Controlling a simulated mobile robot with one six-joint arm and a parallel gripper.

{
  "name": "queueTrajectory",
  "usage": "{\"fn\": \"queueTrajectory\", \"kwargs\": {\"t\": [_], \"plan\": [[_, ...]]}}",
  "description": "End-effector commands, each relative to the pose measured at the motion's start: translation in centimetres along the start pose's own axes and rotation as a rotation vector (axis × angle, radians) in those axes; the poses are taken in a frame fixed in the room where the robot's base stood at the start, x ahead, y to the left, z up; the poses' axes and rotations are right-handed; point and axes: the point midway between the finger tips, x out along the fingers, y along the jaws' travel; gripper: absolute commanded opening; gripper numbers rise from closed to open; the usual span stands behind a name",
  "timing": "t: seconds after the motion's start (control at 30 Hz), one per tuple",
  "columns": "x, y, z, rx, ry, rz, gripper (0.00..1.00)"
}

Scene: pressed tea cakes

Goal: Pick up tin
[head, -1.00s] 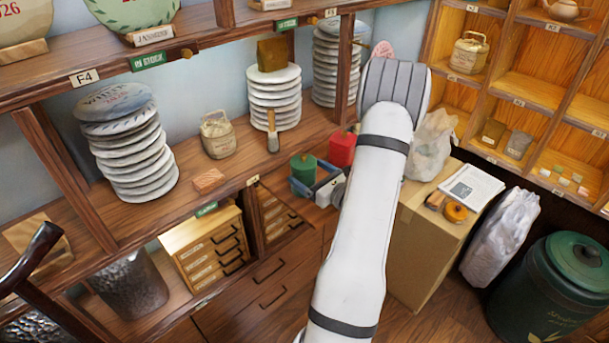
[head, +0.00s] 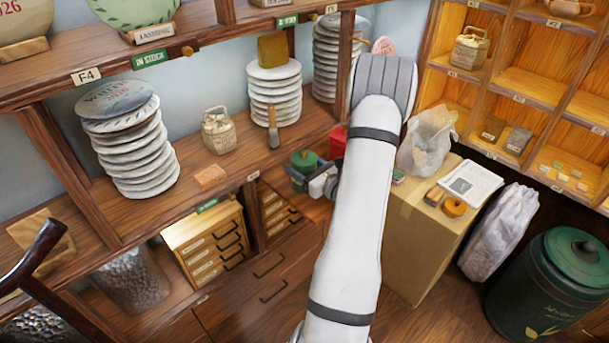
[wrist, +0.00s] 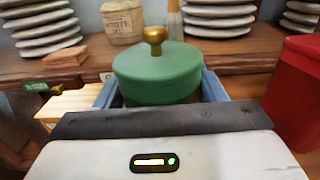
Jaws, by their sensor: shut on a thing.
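A small green tin with a domed lid and brass knob (wrist: 157,72) is between my blue jaws in the wrist view. My gripper (wrist: 157,90) is shut on it, one jaw on each side. The lower body of the tin is hidden behind the dark edge of my gripper. In the head view the green tin (head: 303,161) shows at the end of my arm, with my gripper (head: 306,177) around its lower part. A red tin (wrist: 299,100) stands close by on the right; in the head view it is mostly hidden behind my arm (head: 337,143).
The wooden shelf (head: 240,160) behind holds stacked tea cakes (head: 136,150), a wrapped jar (head: 218,131), a brush (head: 273,132) and a small brick (head: 210,178). A cardboard box (head: 405,235) and a large green canister (head: 560,290) are at right.

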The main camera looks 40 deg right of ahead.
Motion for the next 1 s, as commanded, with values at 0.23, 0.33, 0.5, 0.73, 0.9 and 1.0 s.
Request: {"fn": "queueTrajectory", "kwargs": {"t": [0.23,0.33,0.5,0.73,0.9,1.0], "plan": [[0.0,0.0,0.0,0.0,0.0,-0.001,0.25],[0.0,-0.1,0.0,0.0,0.0,-0.001,0.17],[-0.1,-0.1,0.0,0.0,0.0,-0.001,0.1],[-0.1,-0.1,0.2,-0.001,-0.001,-0.002,0.1],[-0.1,-0.1,1.4,-0.003,-0.002,-0.002,0.1],[-0.1,-0.1,2.6,-0.005,-0.003,-0.002,0.1]]}}
